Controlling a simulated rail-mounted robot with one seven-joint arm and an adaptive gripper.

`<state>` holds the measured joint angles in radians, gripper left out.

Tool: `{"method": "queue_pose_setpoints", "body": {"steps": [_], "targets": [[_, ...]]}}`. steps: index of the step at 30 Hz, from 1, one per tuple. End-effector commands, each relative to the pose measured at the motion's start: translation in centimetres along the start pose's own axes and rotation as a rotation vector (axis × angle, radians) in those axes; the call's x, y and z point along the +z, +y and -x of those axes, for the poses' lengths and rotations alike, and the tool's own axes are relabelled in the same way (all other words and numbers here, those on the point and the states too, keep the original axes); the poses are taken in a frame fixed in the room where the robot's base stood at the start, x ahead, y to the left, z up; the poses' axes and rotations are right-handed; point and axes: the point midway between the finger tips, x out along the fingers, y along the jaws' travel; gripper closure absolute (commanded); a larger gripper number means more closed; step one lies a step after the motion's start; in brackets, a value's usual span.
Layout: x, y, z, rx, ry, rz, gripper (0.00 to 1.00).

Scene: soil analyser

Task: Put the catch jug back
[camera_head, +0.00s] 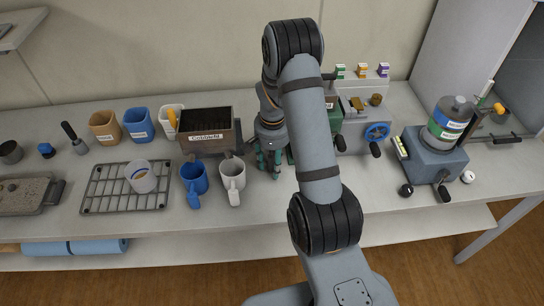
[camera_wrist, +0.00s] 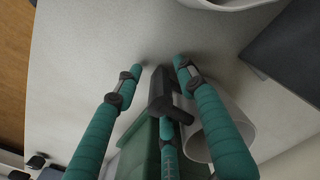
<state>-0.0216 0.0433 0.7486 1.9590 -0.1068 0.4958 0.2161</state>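My gripper (camera_wrist: 158,67) has teal fingers that stand apart, with gaps around a dark handle (camera_wrist: 160,97). The handle belongs to a pale cylindrical jug (camera_wrist: 240,115), probably the catch jug, partly covered by a finger. I see no finger closed on the handle. In the head view my gripper (camera_head: 270,160) points down at the table, left of the green part of a machine (camera_head: 328,125). My arm hides most of this spot, and I cannot make out the jug there. A green housing (camera_wrist: 138,150) shows under the fingers in the wrist view.
A white mug (camera_head: 232,175) and a blue mug (camera_head: 194,178) stand left of my gripper. A labelled box (camera_head: 208,146) stands behind them. A wire rack (camera_head: 100,190) holds a pale cup (camera_head: 141,176). A grey device (camera_head: 433,160) stands right.

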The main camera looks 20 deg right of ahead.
Motion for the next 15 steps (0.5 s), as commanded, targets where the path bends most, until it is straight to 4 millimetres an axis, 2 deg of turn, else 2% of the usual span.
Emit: {"method": "queue_pose_setpoints", "body": {"steps": [5,15], "targets": [[-0.2,-0.1,2.4,-0.002,0.007,0.0,0.61],[-0.2,0.0,9.6,-0.002,0.006,0.0,0.61]]}}
